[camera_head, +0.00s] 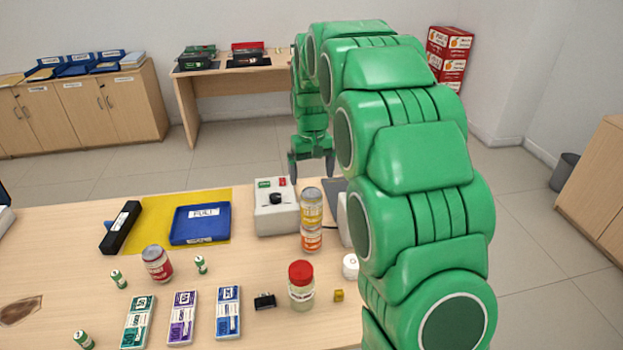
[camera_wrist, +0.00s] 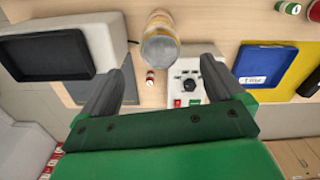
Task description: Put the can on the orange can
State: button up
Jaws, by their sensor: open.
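A yellow can (camera_head: 311,205) with a silver top stands upright on an orange can (camera_head: 311,239), forming a two-can stack on the counter. My gripper (camera_head: 311,172) is open and empty, behind and above the stack in the head view. In the wrist view, the stack's upper can (camera_wrist: 159,48) shows ahead of my open gripper (camera_wrist: 160,75), between the directions of the two fingers and apart from them. The lower can is mostly hidden there. Another can (camera_head: 156,264), red-labelled with a silver top, stands at the left.
A grey device with a knob (camera_head: 275,212) stands just left of the stack. A red-lidded jar (camera_head: 301,286) is in front. A blue tray (camera_head: 186,237) lies on a yellow mat (camera_head: 150,222). Banknote bundles (camera_head: 182,317) and small green-white rolls (camera_head: 118,279) lie at the front left.

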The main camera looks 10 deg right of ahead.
jog(key=s+d+r+m, duration=0.1)
jog(key=s+r, duration=0.2)
jog(key=s, duration=0.8)
jog(key=s+d+r, duration=0.1)
jog(key=s+r, duration=0.2)
jog(key=s, duration=0.8)
jog(key=s+f+g, duration=0.1)
jog(key=s+f, duration=0.1)
jog(key=s, duration=2.1)
jog(key=shift+s+m+g, duration=0.4)
